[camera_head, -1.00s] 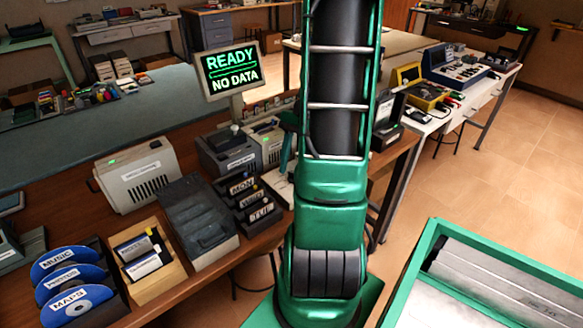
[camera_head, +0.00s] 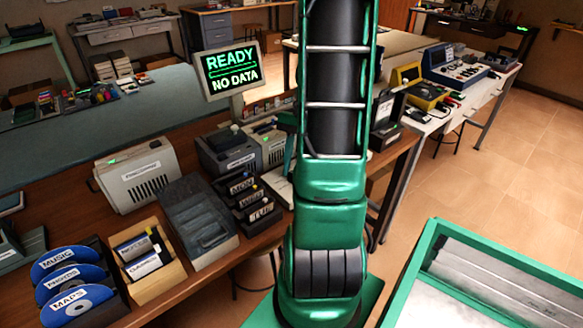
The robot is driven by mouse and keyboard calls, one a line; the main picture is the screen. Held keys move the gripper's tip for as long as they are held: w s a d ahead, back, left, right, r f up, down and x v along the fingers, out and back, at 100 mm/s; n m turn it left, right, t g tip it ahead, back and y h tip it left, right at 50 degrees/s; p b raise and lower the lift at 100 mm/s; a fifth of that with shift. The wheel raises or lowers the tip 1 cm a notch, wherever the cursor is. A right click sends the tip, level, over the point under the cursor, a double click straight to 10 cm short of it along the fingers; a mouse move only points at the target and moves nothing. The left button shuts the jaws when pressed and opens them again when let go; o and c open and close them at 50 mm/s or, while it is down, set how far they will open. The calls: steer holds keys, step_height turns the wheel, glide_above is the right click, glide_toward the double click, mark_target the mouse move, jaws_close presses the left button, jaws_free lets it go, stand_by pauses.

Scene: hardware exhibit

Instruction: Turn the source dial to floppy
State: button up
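I cannot make out the source dial or any floppy marking on a dial; they may be hidden behind my green arm, which stands upright across the middle of the view. Several grey devices stand on the wooden bench: a large vented box (camera_head: 138,176) with a green light, and smaller boxes (camera_head: 228,150) beside my arm. My gripper's fingers do not show; a small dark teal piece beside the arm may be part of my own wrist.
A white table (camera_head: 478,92) with instruments stands at right.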

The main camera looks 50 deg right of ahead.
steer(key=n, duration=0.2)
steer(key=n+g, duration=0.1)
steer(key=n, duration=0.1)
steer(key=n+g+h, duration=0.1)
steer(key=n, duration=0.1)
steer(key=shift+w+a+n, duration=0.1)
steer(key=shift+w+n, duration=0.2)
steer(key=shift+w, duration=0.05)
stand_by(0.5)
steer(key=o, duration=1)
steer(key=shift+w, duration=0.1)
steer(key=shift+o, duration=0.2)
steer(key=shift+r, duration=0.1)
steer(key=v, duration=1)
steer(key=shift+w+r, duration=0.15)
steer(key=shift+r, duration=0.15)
